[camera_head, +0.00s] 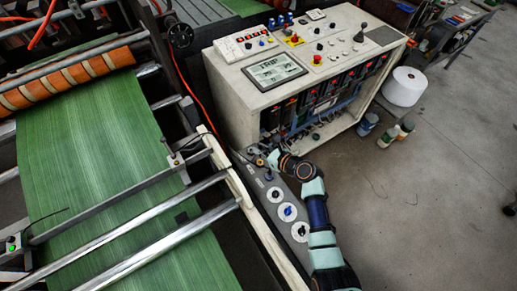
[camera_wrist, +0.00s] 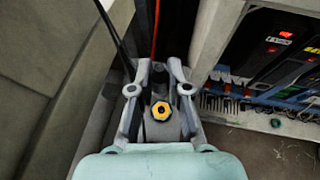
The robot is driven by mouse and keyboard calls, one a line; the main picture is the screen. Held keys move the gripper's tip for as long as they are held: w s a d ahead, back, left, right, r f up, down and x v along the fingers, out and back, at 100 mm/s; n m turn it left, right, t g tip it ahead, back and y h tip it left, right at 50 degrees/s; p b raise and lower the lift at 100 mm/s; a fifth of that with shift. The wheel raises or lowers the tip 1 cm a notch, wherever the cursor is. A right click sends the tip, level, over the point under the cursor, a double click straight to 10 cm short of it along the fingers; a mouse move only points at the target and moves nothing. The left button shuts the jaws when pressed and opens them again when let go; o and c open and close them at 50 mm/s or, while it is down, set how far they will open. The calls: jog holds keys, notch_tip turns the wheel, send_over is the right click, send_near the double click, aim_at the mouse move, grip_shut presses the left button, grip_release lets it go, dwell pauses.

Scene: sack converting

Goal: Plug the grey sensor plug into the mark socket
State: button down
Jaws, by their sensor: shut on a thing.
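My gripper (camera_wrist: 160,88) is shut, with its two grey fingers on either side of a small part with a yellow ring and dark centre (camera_wrist: 161,112). I take this part to be the grey sensor plug; its grey body is mostly hidden. In the head view my gripper (camera_head: 272,157) is at the far end of a grey panel (camera_head: 262,181), by the cabinet's front left corner. Several round fittings sit along the panel, including a white one (camera_head: 275,195) and one with a blue centre (camera_head: 288,212). Which one is the mark socket I cannot tell; labels are too small.
The control cabinet (camera_head: 228,90), with an open wiring bay and a screen reading TRIP, stands beyond my gripper. A green web machine (camera_head: 90,140) with rails lies left. Black and red cables (camera_wrist: 155,30) run near the fingers. A white roll (camera_head: 404,86) and small pots stand right.

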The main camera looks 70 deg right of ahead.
aim_at(260, 164)
jog(key=shift+r+p, duration=0.15)
jog(key=shift+p, duration=0.35)
notch_tip(260, 164, down, 6)
jog(key=b, duration=0.5)
jog(key=shift+f, duration=0.2)
jog(key=shift+r+p, duration=0.1)
jog(key=shift+p, duration=0.7)
dwell(0.5)
jog(key=shift+f+b, duration=0.35)
jog(key=shift+f, duration=0.15)
jog(key=shift+r+p, duration=0.2)
jog(key=shift+p, duration=0.45)
dwell(1.2)
jog(key=shift+f, duration=0.25)
dwell(1.0)
jog(key=shift+r+p, duration=0.15)
jog(key=shift+p, duration=0.5)
dwell(1.0)
